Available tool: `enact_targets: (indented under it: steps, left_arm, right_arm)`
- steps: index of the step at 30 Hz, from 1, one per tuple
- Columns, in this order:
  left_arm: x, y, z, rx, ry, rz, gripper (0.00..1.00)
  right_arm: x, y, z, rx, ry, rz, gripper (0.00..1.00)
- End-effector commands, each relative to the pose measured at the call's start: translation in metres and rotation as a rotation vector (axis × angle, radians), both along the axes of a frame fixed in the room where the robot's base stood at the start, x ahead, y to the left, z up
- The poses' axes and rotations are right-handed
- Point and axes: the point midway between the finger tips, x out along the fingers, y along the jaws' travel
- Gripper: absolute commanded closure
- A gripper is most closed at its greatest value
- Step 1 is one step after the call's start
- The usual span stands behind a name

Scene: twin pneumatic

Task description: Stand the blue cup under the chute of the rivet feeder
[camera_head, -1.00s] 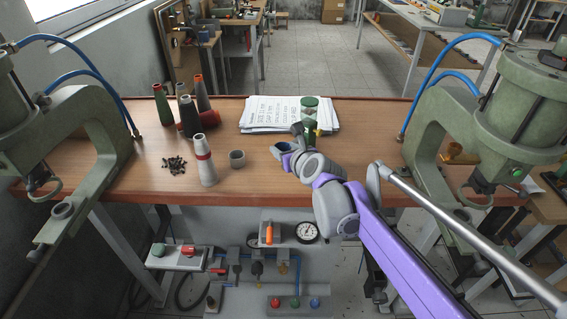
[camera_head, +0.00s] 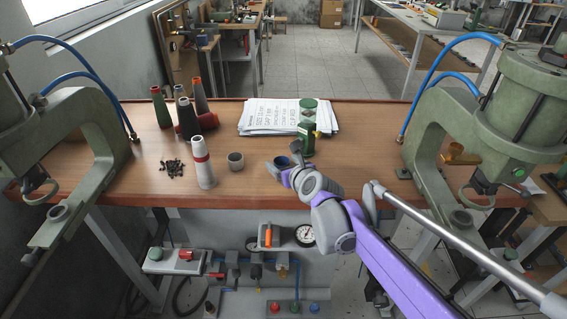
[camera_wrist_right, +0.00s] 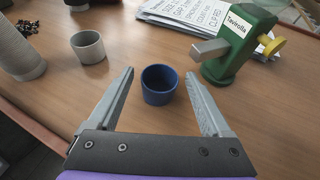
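The blue cup (camera_head: 282,162) stands upright on the wooden table, left of and nearer than the green rivet feeder (camera_head: 306,138). The right wrist view shows the blue cup (camera_wrist_right: 158,88) between the spread fingers of my right gripper (camera_wrist_right: 159,74), with gaps on both sides. The fingers are open and hold nothing. In that view the feeder (camera_wrist_right: 240,45) stands beyond and to the right, its grey chute (camera_wrist_right: 209,49) pointing left. The cup is apart from the chute, not under it. In the head view my right gripper (camera_head: 283,170) partly hides the cup. My left gripper is not in view.
A grey cup (camera_head: 236,161) stands left of the blue one, beside a white-grey cone with a red band (camera_head: 202,162). Dark rivets (camera_head: 173,168), more cones (camera_head: 187,118) and papers (camera_head: 270,117) lie around. Green presses (camera_head: 100,130) flank the table.

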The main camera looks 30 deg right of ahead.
Motion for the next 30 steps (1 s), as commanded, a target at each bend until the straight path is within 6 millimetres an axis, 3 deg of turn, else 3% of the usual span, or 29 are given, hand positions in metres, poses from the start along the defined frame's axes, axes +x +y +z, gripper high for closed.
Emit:
enact_targets:
  steps: [8,24,30]
  left_arm:
    - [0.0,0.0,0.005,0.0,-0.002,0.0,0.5]
    - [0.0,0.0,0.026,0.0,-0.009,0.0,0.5]
    - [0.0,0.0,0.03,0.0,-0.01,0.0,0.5]
  right_arm:
    - [0.0,0.0,0.006,0.0,0.0,0.0,0.17]
    - [-0.089,0.014,0.042,0.0,-0.001,-0.002,0.17]
    - [-0.106,0.017,0.049,0.0,0.0,0.0,0.17]
